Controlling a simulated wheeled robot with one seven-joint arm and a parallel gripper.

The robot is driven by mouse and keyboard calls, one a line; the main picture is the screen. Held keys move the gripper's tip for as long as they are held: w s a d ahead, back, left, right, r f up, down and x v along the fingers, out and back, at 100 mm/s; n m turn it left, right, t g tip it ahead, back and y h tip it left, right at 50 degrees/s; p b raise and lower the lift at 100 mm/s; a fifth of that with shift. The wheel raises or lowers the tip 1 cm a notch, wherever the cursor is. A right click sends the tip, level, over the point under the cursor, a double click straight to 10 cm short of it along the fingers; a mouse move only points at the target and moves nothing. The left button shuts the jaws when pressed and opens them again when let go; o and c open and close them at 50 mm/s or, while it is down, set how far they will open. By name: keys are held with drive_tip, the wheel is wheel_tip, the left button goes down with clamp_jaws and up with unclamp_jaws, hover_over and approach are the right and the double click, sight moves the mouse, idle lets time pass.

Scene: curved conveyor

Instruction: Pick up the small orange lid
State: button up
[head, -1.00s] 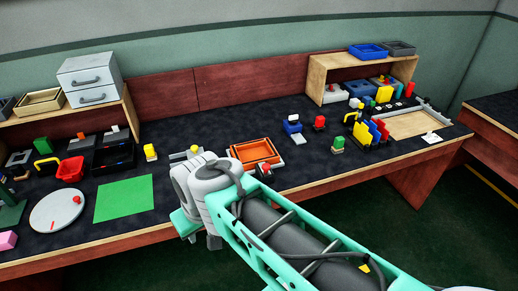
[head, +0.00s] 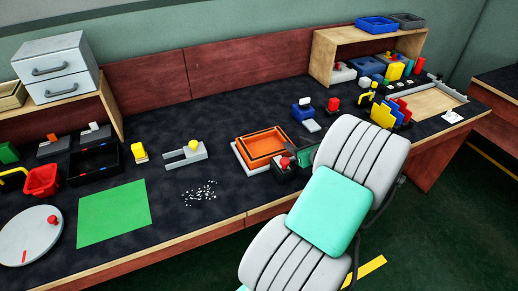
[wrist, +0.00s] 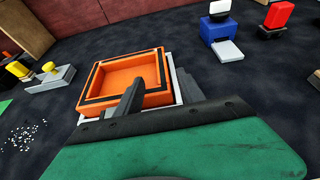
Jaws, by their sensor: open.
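A square orange tray-like piece with dark rims (head: 262,143) sits on a white base on the dark bench top. In the wrist view it (wrist: 128,75) lies just beyond my gripper, partly covered by a dark finger. In the wrist view my gripper (wrist: 155,92) is open, with nothing seen held. Whether a finger touches the tray cannot be told.
A dark box with a red knob (head: 284,162) stands close by my gripper. A grey fixture with a yellow knob (head: 187,153) and scattered white bits (head: 200,193) lie left. A blue block (head: 302,112) stands behind right. A green sheet (head: 115,213) lies farther left.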

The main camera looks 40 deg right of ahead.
sight(286, 138)
drive_tip(key=shift+w+d+f, duration=0.25)
drive_tip(key=shift+f, duration=0.2)
drive_tip(key=x, duration=0.7)
drive_tip(key=shift+r, duration=0.2)
clamp_jaws()
drive_tip(key=shift+r, duration=0.1)
